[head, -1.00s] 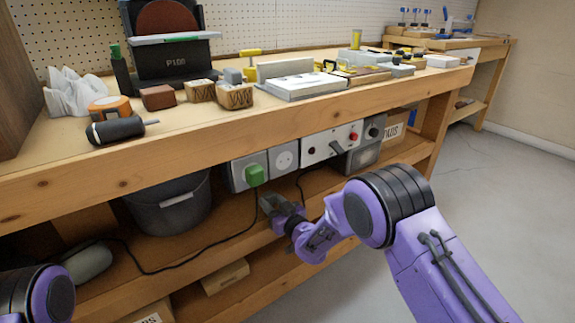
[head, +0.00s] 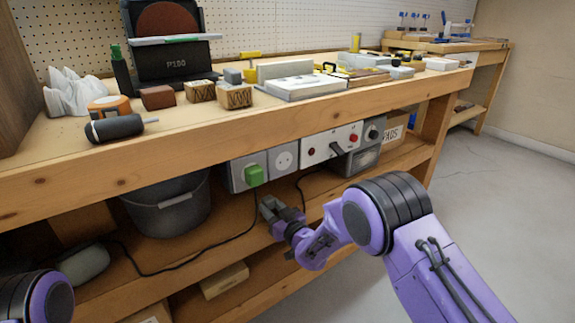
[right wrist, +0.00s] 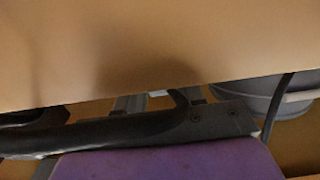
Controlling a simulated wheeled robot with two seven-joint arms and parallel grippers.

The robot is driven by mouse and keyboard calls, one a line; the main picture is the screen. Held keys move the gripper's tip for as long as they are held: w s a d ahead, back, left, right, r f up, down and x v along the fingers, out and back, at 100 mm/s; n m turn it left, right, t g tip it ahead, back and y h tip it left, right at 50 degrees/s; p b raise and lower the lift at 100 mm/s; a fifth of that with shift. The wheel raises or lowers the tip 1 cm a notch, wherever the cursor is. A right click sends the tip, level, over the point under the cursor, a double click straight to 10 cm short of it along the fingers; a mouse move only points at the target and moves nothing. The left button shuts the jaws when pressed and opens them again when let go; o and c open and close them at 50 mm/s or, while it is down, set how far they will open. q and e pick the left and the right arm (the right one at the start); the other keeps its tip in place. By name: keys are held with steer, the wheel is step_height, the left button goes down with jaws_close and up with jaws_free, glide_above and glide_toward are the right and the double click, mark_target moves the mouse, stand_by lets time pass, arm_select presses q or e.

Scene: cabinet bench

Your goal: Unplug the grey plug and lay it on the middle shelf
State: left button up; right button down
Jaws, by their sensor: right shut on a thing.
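My right gripper (head: 268,207) is in front of the cabinet, over or just above the middle shelf (head: 216,241), below the sockets. It is shut on a small grey thing that seems to be the grey plug; the fingers are also grey and hide most of it. Whether it touches the shelf I cannot tell. The grey socket (head: 284,159) is empty. In the right wrist view a wooden surface fills the top, and the plug is not clearly visible. My left gripper is out of view; only part of my left arm shows at lower left.
A green plug (head: 254,176) sits in the socket to the left, its black cord running over the shelf. A grey bucket (head: 170,208) stands on the shelf at left. A switch panel (head: 331,143) hangs right of the sockets. The bench top (head: 180,115) above holds several tools.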

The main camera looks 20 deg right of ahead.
steer(key=shift+s+f, duration=0.2)
steer(key=shift+f, duration=0.6)
steer(key=c, duration=0.6)
jaws_free()
steer(key=shift+w+d+f, duration=0.1)
steer(key=shift+f, duration=0.05)
steer(key=shift+a, duration=0.2)
steer(key=o, duration=0.3)
